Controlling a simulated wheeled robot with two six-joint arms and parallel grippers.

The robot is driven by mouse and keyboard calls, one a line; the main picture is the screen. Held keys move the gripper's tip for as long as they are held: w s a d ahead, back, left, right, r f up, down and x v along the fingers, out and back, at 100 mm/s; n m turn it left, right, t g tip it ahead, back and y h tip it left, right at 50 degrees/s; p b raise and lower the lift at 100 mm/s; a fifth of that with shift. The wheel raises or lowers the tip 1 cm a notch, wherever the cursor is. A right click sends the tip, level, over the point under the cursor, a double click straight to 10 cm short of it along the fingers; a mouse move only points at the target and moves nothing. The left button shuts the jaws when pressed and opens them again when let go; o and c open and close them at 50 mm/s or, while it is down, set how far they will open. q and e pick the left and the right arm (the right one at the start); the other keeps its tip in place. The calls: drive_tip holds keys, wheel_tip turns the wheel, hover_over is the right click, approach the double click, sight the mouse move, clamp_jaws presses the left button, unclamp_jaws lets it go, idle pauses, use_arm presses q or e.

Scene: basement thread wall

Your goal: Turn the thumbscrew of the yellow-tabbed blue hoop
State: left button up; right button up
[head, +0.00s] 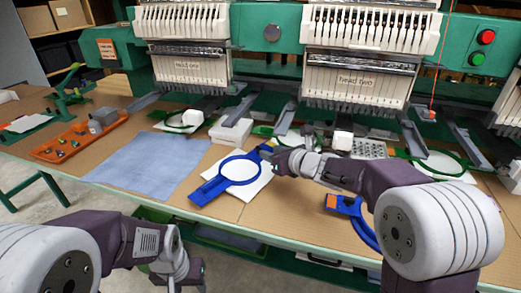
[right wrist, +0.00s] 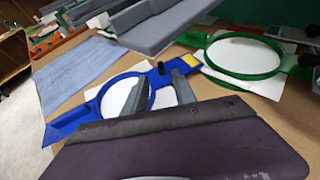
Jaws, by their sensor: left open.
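The blue hoop (head: 226,175) lies on white cloth on the table, its long handle toward the lower left. In the right wrist view the blue hoop (right wrist: 98,107) shows its yellow tab (right wrist: 192,60) at the far end. A small dark piece (right wrist: 160,68), apparently the thumbscrew, stands beside the tab. My right gripper (head: 277,160) is at this end of the hoop; in its wrist view the two grey fingers (right wrist: 162,78) are apart, with the dark piece just beyond their tips. Contact cannot be told. My left gripper (head: 178,272) is low at the bottom edge, open, away from the hoop.
Another blue hoop with an orange tab (head: 332,202) lies to the right, partly behind my right arm. A green hoop (right wrist: 245,55) lies beyond. Grey machine arms (head: 230,135) overhang the back. An orange tray (head: 75,142) and blue cloth (head: 150,168) are at left.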

sight(260, 149)
drive_tip(key=x, duration=0.6)
drive_tip(key=shift+w+a+f, duration=0.15)
drive_tip(key=shift+w+f, duration=0.1)
drive_tip(key=shift+w, duration=0.05)
clamp_jaws()
